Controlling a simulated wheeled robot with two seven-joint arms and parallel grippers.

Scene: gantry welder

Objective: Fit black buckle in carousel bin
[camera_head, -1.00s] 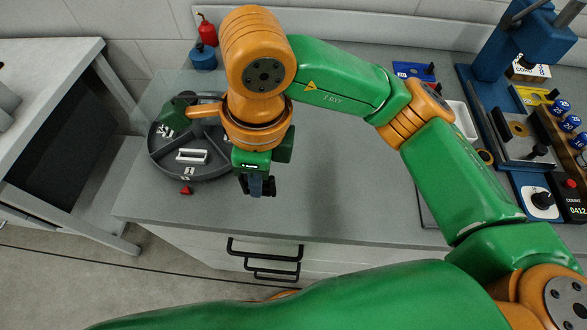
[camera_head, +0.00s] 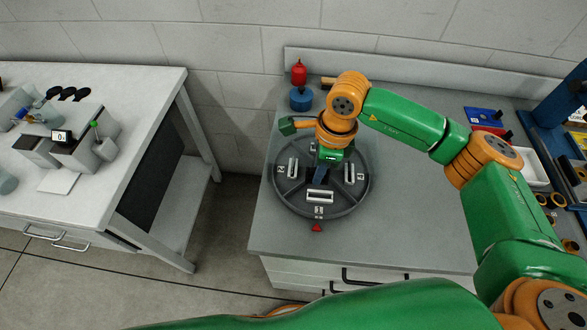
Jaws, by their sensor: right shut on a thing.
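The round dark grey carousel (camera_head: 293,206) lies on the grey bench, divided into compartments with white label frames. A red pointer (camera_head: 317,228) sits at its front edge. My right gripper (camera_head: 321,178) comes down over the carousel, near its middle and just behind the front label frame (camera_head: 320,195). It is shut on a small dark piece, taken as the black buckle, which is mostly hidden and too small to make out. I cannot tell whether the piece touches the carousel. My left gripper is out of view.
A white table (camera_head: 120,90) with instruments stands at left, across a gap.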

